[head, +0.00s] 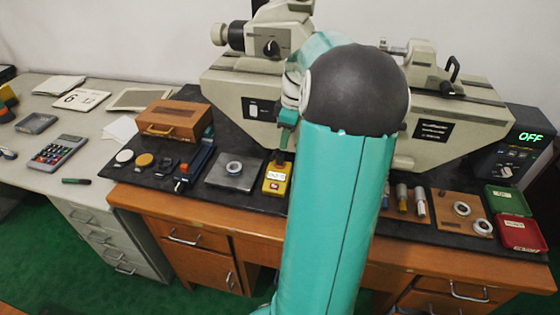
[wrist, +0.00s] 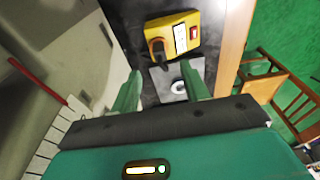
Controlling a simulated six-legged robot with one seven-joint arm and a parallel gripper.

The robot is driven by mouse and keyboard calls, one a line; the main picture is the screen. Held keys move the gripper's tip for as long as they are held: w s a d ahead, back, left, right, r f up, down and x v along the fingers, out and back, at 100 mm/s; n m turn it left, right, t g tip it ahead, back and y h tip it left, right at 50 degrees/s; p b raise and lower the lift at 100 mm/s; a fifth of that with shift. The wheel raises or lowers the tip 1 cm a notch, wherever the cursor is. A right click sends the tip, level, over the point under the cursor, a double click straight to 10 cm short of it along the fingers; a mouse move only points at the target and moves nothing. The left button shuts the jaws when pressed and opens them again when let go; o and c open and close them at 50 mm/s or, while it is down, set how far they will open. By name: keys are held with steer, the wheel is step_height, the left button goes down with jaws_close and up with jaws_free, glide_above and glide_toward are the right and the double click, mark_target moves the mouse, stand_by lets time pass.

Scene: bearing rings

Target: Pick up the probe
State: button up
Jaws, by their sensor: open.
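In the head view my gripper (head: 286,130) hangs above and behind the instrument, partly hidden by my arm.
A grey plate (head: 217,178) with a metal ring (head: 234,167) lies left of the instrument. A large beige measuring machine (head: 235,80) stands behind. A wooden box (head: 174,119) is at left. Green (head: 507,200) and red (head: 522,233) trays are at right. My arm hides the middle.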

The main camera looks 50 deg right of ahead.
mark_target(280, 155)
steer(key=f, duration=0.4)
steer(key=shift+w+a+f, duration=0.1)
steer(key=shift+w+a, duration=0.1)
steer(key=shift+w, duration=0.1)
steer(key=f, duration=0.2)
steer(key=w+f, duration=0.1)
steer(key=f, duration=0.1)
steer(key=shift+w+a+f, duration=0.1)
steer(key=shift+w+f, duration=0.05)
steer(key=shift+f, duration=0.25)
jaws_close()
steer(key=shift+r, duration=0.1)
